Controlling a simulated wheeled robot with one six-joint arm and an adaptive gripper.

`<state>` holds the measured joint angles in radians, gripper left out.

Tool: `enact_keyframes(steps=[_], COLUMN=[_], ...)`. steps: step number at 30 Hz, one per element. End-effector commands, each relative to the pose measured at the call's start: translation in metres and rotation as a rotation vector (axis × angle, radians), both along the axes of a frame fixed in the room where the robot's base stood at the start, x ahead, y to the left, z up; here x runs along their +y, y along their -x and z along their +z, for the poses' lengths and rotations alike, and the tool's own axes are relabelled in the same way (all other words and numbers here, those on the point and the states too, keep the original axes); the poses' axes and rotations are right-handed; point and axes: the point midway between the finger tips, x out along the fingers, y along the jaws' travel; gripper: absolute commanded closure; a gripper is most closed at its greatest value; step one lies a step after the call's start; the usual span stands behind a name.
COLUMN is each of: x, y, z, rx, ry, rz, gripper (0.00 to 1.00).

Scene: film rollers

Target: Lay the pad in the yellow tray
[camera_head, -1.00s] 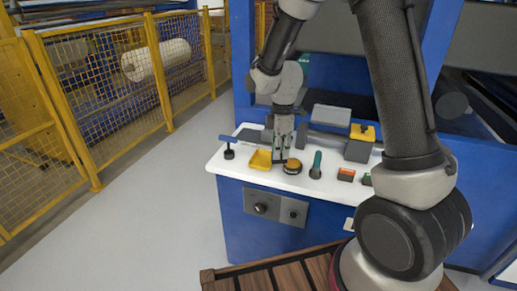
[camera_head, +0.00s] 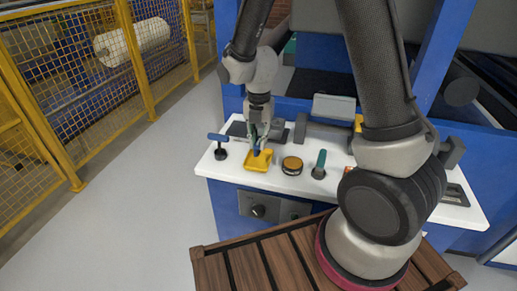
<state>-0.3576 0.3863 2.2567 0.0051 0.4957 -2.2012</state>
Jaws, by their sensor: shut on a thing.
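The yellow tray (camera_head: 260,164) lies on the white worktop, left of the round orange-and-black tin. My gripper (camera_head: 257,149) points down over the tray's back part. It is shut on a small dark blue thing (camera_head: 256,151), which seems to be the pad. Most of it is hidden by the fingers. I cannot tell whether it touches the tray floor.
The tin (camera_head: 292,166) and a green-handled tool (camera_head: 319,165) stand right of the tray. A blue-handled black tool (camera_head: 220,147) stands to the left. My arm hides part of the worktop (camera_head: 225,168). A yellow fence (camera_head: 130,60) is at far left.

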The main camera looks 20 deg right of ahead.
Motion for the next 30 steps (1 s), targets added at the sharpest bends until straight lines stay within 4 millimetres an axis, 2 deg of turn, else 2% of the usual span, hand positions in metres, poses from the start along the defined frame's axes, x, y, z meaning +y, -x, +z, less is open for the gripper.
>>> enact_keyframes(steps=[9, 19, 20, 23, 30], x=[0.000, 0.000, 0.000, 0.000, 0.000], y=[0.000, 0.000, 0.000, 0.000, 0.000], z=[-0.038, -0.040, -0.040, -0.040, -0.040], rx=[0.001, 0.000, 0.000, 0.000, 0.000], ry=[0.000, 0.000, 0.000, 0.000, 0.000], rz=[-0.001, -0.002, -0.002, -0.002, -0.002], gripper=[1.00, 1.00, 0.79, 0.61, 0.61])
